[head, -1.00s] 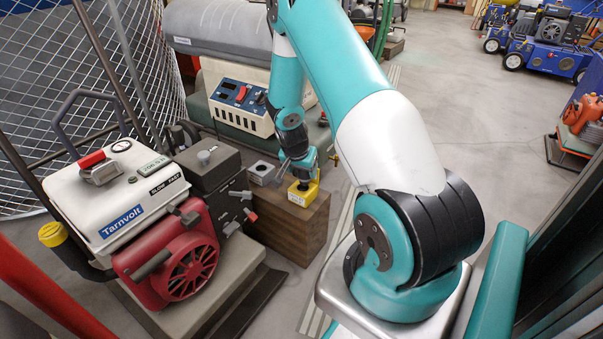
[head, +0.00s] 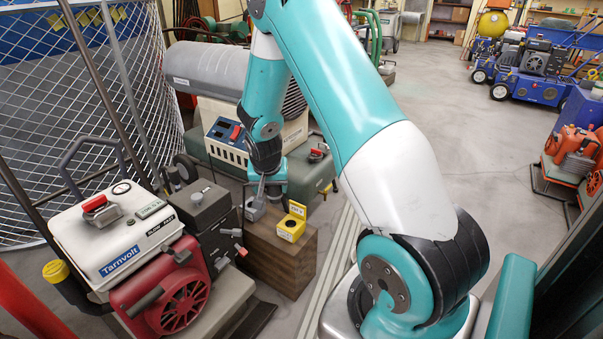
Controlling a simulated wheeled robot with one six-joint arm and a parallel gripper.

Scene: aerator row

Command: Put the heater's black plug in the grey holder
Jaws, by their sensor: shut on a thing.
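My gripper (head: 262,193) points down just above the grey holder (head: 255,211), at the left end of the wooden block's top. It is shut on the black plug, which is too small and too covered by the jaws to make out clearly. I cannot tell whether the plug's tip is inside the holder or just above it. The yellow holder (head: 291,229) stands to the right on the same block, with its round opening showing and no gripper at it. The heater (head: 230,75), a grey cylinder over a cream housing with a control panel, stands behind.
The wooden block (head: 283,262) stands on the floor. A red and white Tarnvolt generator (head: 125,245) with a dark grey box is close on the left. A wire mesh cage (head: 70,110) rises behind it. Open floor (head: 430,120) lies to the right.

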